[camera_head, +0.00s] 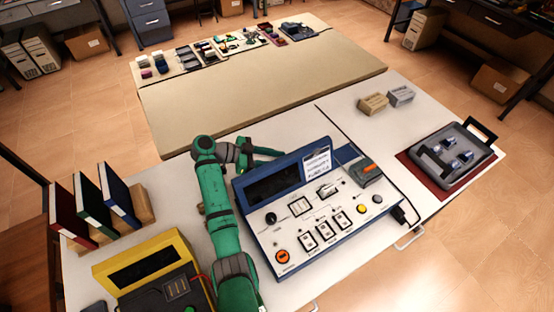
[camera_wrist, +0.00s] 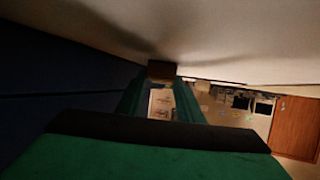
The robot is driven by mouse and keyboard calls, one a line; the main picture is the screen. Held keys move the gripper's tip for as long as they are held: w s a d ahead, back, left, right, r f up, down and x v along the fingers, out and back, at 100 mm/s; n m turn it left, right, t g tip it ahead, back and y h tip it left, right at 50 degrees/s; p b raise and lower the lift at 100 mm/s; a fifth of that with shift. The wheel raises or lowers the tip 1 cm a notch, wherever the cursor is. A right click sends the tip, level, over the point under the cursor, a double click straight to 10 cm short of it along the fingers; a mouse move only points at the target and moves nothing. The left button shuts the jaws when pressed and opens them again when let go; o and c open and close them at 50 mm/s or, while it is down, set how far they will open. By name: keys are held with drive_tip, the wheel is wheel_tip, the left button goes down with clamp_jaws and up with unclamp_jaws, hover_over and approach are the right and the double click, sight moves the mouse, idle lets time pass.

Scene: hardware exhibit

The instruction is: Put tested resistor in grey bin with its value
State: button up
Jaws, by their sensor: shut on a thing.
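My gripper (camera_head: 280,152) is low behind the far left edge of the blue tester (camera_head: 268,188), partly hidden by it. In the wrist view my gripper (camera_wrist: 161,82) is shut on a small brown block (camera_wrist: 162,69) at its fingertips. The block is dark, and I cannot tell whether it is the resistor. A grey bin (camera_head: 401,95) and a beige bin (camera_head: 373,104) stand side by side on the white table, right of the tester. Their value labels are too small to read. A grey tray (camera_head: 483,161) holding several small parts lies on a dark red mat (camera_head: 425,181).
Upright binders (camera_head: 88,207) and a yellow meter (camera_head: 150,262) stand at the left. My arm passes between them and the tester. A long beige table (camera_head: 270,85) with tools adjoins behind. The white table (camera_head: 345,100) is clear around the two bins.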

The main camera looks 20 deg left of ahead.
drive_tip(key=o, duration=1)
drive_tip(key=shift+f, duration=0.1)
drive_tip(key=shift+o, duration=0.2)
